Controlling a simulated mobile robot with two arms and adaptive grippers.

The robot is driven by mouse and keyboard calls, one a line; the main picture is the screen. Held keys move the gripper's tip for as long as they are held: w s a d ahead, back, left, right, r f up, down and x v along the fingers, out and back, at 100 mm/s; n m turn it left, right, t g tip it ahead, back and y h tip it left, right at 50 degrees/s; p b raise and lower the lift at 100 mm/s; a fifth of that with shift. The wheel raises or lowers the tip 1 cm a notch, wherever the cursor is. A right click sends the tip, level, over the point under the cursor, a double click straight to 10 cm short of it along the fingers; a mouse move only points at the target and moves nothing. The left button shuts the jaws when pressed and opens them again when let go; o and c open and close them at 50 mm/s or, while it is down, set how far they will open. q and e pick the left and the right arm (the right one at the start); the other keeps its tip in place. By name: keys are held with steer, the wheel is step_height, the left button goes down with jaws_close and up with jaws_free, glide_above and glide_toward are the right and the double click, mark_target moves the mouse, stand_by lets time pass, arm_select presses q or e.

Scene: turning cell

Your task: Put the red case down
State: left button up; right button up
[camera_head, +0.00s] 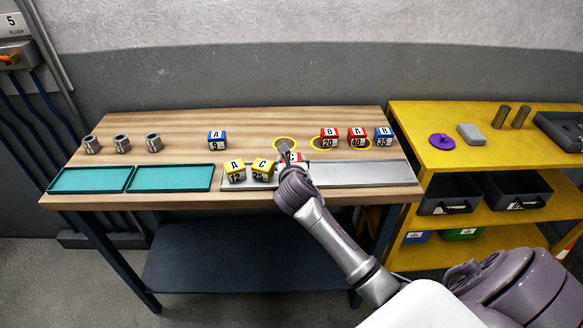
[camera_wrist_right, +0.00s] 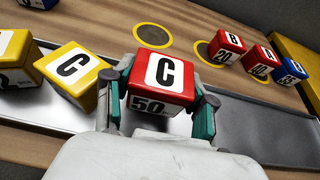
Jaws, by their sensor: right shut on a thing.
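My right gripper (camera_wrist_right: 158,98) is shut on the red case (camera_wrist_right: 160,72), marked C and 50, with one finger on each side of it. In the head view the red case (camera_head: 294,157) shows only in part behind my right gripper (camera_head: 290,170). It is at the grey metal tray (camera_head: 360,174), just right of a yellow case (camera_head: 263,170) marked C. I cannot tell whether its bottom touches the tray. Another yellow case (camera_head: 235,173), marked A, stands left of that one. My left gripper is out of view.
Red cases B (camera_head: 328,138) and A (camera_head: 357,137) and a blue case (camera_head: 383,136) stand behind right; a yellow ring (camera_head: 285,143) behind is empty. The tray's right part is bare. Teal trays (camera_head: 168,178), grey cylinders (camera_head: 122,143) and a blue case (camera_head: 217,140) are left.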

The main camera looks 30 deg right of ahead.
steer(key=shift+f, duration=0.95)
steer(key=shift+f, duration=0.1)
steer(key=o, duration=1)
